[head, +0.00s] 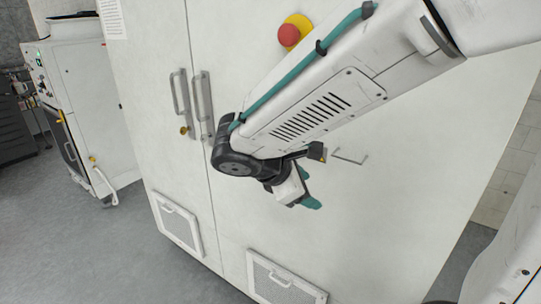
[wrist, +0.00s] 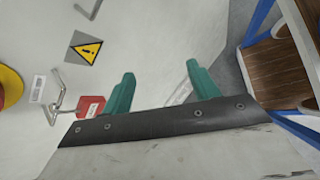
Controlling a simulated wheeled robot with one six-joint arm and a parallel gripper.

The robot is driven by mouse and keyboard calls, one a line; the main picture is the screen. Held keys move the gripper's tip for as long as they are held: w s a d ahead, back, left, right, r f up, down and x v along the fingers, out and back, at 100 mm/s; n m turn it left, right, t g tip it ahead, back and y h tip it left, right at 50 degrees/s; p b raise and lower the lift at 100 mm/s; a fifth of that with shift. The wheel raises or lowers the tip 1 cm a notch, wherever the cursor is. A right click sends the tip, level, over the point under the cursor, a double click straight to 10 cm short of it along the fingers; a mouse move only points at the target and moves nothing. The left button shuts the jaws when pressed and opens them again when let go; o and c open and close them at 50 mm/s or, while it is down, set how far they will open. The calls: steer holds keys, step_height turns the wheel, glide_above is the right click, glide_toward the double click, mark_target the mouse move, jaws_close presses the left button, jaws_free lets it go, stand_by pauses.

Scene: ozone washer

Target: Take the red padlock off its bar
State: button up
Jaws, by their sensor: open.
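The red padlock (wrist: 90,106) shows in the wrist view at lower left, beside a thin metal bar (wrist: 57,102) on the white cabinet face. Whether its shackle is around the bar is too small to tell. My gripper (wrist: 160,75) is open and empty, with its two teal fingers apart. The padlock lies to the left of the left finger, outside the gap between the fingers. In the head view, my gripper (head: 307,203) hangs in front of the cabinet door, and the padlock is not visible there.
The white cabinet (head: 400,210) fills the middle, with a red and yellow emergency button (head: 289,35), door handles (head: 203,100) and low vents (head: 284,281). A yellow warning sign (wrist: 87,48) is above the padlock. A blue-framed wooden shelf (wrist: 276,70) stands at right. Floor at left is clear.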

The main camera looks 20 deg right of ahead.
steer(key=w+a+r+n+t+h, duration=0.25)
steer(key=w+a+n+t, duration=0.3)
steer(key=w+n, duration=0.45)
steer(key=x, duration=0.8)
steer(key=shift+d+r, duration=0.2)
steer(key=shift+d, duration=0.1)
steer(key=shift+w+y, duration=0.1)
steer(key=shift+y, duration=0.15)
steer(key=c, duration=1.1)
